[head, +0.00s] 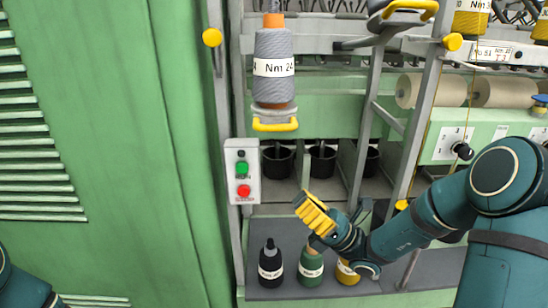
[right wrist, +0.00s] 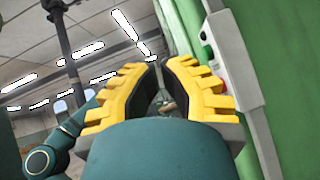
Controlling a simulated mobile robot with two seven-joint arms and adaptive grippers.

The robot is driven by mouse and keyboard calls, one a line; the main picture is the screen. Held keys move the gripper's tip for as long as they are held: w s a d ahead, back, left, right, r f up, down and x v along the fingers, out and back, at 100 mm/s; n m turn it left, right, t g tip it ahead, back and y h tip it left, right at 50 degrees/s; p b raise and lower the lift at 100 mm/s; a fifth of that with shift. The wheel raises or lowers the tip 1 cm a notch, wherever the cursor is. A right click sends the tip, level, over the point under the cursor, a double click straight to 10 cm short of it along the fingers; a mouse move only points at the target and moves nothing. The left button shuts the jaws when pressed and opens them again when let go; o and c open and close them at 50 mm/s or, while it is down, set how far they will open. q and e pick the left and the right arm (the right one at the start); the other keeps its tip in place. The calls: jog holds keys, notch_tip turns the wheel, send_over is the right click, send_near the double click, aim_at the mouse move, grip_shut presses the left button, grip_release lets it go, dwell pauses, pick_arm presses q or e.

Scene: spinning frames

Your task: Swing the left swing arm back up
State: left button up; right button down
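The left swing arm (head: 275,114) sits low at the left of the frame, its yellow handle (head: 275,125) facing me. It carries an upright grey yarn bobbin (head: 273,68) labelled Nm 24. My right gripper (head: 312,212) is below and slightly right of that handle, well apart from it. Its yellow fingers are together and nothing shows between them. In the right wrist view the fingertips (right wrist: 159,64) meet, with a small gap nearer the palm. My left gripper is out of view; only part of my left arm shows at the lower left.
A control box (head: 242,171) with green and red buttons stands left of my right gripper. Black (head: 270,264), green (head: 310,268) and yellow (head: 347,272) bobbins stand on the lower shelf. Another swing arm with a yellow handle (head: 410,8) is higher at right. A green cabinet (head: 110,150) fills the left.

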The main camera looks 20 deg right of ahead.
pick_arm(q)
jog(key=shift+f+b, duration=0.3)
jog(key=shift+f, duration=0.05)
pick_arm(e)
jog(key=w+a+r, duration=0.4)
jog(key=a+r, duration=0.1)
jog(key=r, duration=0.6)
jog(key=shift+w+a+r, duration=0.15)
jog(key=shift+a, duration=0.2)
pick_arm(q)
jog(key=shift+r, duration=0.1)
